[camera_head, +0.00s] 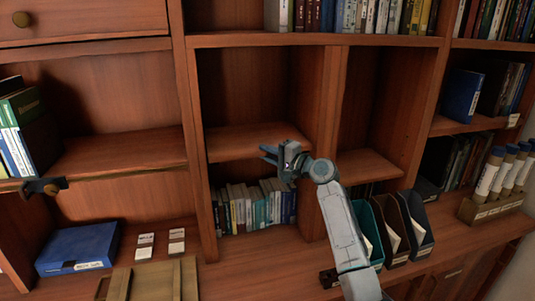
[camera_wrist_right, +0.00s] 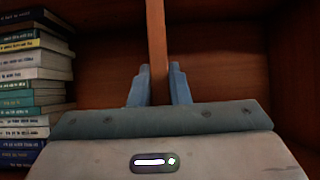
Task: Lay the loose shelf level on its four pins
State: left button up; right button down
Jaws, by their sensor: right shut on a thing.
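The loose shelf (camera_head: 245,139) is a reddish-brown board in the middle bay of the bookcase, above a row of books. It looks about level with the neighbouring shelves. My right gripper (camera_head: 283,158) is at its front edge, right of the middle. In the right wrist view the shelf (camera_wrist_right: 157,45) appears edge-on as a narrow upright strip. It runs between the two blue-grey fingers of the right gripper (camera_wrist_right: 158,85), which are shut on it. The pins are hidden, so I cannot tell whether the shelf rests on them.
Books (camera_head: 252,205) stand under the shelf, also seen in the right wrist view (camera_wrist_right: 35,85). Upright dividers flank the bay. A blue box (camera_head: 78,248) and a wooden piece (camera_head: 150,280) lie left. Magazine files (camera_head: 392,228) and rolled tubes (camera_head: 490,172) stand right. Space above the shelf is empty.

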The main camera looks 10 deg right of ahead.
jog(key=shift+f+b, duration=0.35)
jog(key=shift+f, duration=0.05)
dwell(0.5)
jog(key=c, duration=1.3)
grip_release()
jog(key=shift+s, duration=0.1)
jog(key=b+v, duration=0.3)
jog(key=v, duration=0.7)
jog(key=shift+s+d+b, duration=0.25)
jog(key=shift+s+b, duration=0.05)
jog(key=shift+b, duration=0.1)
jog(key=shift+f, duration=0.15)
